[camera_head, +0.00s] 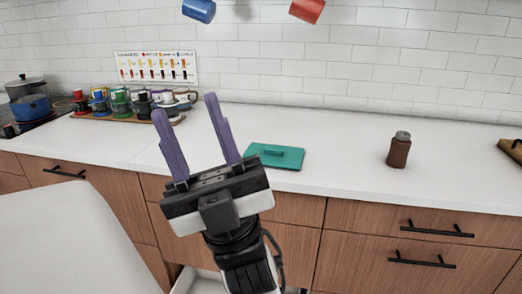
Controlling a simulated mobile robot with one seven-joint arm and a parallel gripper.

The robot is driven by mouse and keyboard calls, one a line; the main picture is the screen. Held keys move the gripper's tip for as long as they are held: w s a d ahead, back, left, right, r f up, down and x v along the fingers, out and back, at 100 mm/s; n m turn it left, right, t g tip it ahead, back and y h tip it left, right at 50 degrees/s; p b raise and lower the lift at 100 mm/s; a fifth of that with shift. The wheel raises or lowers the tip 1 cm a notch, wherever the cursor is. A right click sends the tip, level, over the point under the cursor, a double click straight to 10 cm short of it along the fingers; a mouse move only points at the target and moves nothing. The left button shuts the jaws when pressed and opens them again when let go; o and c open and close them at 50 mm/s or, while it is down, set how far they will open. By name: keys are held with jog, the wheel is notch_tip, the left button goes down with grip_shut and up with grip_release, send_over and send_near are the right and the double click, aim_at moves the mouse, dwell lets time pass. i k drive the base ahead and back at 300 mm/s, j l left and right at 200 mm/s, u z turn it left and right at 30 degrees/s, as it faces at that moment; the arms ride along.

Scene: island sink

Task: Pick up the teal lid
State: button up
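The teal lid (286,158) lies flat on the white counter, near its front edge. It is a rectangular slab with a low raised handle on top. My gripper (184,105) has two purple fingers spread wide apart with nothing between them. It shows to the left of the lid, and its right finger passes close to the lid's left end in the picture. The gripper is apart from the lid as far as I can see; its exact height over the counter is hard to tell.
A brown jar (398,150) stands on the counter to the right. Several cups and mugs (120,102) stand on a tray at the back left, with a blue pot (30,107) further left. A white surface (60,245) fills the lower left. The counter between lid and jar is clear.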

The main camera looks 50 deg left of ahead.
aim_at(272, 155)
jog(key=i+l+u, duration=0.2)
jog(key=u, duration=0.3)
jog(key=i+l+u, duration=0.15)
jog(key=l+u, duration=0.35)
jog(key=i+l+u, duration=0.1)
jog(key=l+u, duration=0.4)
jog(key=i+l, duration=0.05)
jog(key=l, duration=0.05)
